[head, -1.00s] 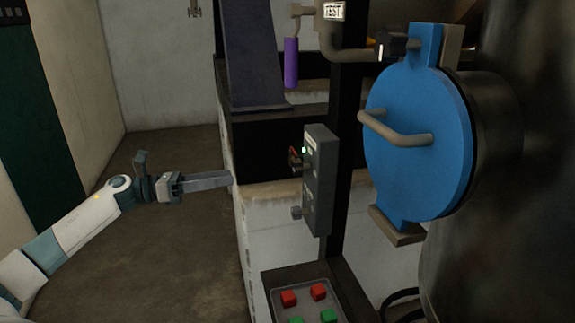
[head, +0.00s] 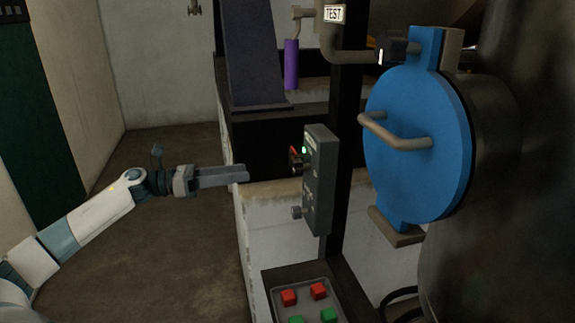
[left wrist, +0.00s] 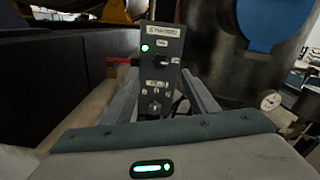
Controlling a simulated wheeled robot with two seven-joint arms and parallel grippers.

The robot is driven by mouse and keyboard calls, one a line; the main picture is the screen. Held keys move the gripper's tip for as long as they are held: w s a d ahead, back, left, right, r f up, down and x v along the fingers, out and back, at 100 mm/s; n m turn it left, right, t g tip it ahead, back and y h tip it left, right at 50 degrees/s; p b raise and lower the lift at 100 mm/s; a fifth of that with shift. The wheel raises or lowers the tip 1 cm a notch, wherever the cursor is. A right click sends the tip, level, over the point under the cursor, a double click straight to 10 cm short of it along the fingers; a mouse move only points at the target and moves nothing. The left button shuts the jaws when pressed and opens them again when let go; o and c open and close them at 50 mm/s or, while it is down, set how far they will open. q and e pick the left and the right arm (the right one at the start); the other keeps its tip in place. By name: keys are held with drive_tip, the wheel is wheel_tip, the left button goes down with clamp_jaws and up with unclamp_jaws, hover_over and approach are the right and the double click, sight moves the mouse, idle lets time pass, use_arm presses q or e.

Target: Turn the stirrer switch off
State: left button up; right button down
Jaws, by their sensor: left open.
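The grey control box (head: 319,185) is fixed to a dark post, right of centre in the head view. It also shows upright in the left wrist view (left wrist: 174,50), with small, hardly readable labels. Its green lamp (left wrist: 145,48) is lit. Below the lamp a dark switch knob (left wrist: 163,62) sticks out, with a red part (left wrist: 116,64) to its left. A lower knob (left wrist: 155,107) sits near the bottom. My left gripper (head: 243,174) is open and empty, left of the box and apart from it. Its fingers frame the box in the wrist view. My right gripper is out of view.
A blue round hatch (head: 420,150) with a bar handle stands right of the box. A tray with red and green buttons (head: 305,300) lies below. A purple handle (head: 291,64) hangs above. A white block wall (head: 285,230) stands behind the box. Floor at left is clear.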

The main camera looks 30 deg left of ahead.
use_arm(q)
drive_tip(key=p, duration=0.2)
approach(293, 166)
drive_tip(key=p+x, duration=0.3)
drive_tip(key=x, duration=0.4)
drive_tip(key=shift+r, duration=0.1)
drive_tip(key=shift+w+d, duration=0.35)
drive_tip(key=shift+w, duration=0.1)
drive_tip(key=shift+w+d, duration=0.15)
drive_tip(key=shift+w, duration=0.05)
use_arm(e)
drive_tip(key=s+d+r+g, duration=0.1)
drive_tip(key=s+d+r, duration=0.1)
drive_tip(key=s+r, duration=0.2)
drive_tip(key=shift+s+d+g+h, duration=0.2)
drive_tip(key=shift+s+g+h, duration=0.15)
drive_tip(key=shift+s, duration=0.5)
use_arm(q)
drive_tip(key=c, duration=0.9)
drive_tip(key=shift+c, duration=0.8)
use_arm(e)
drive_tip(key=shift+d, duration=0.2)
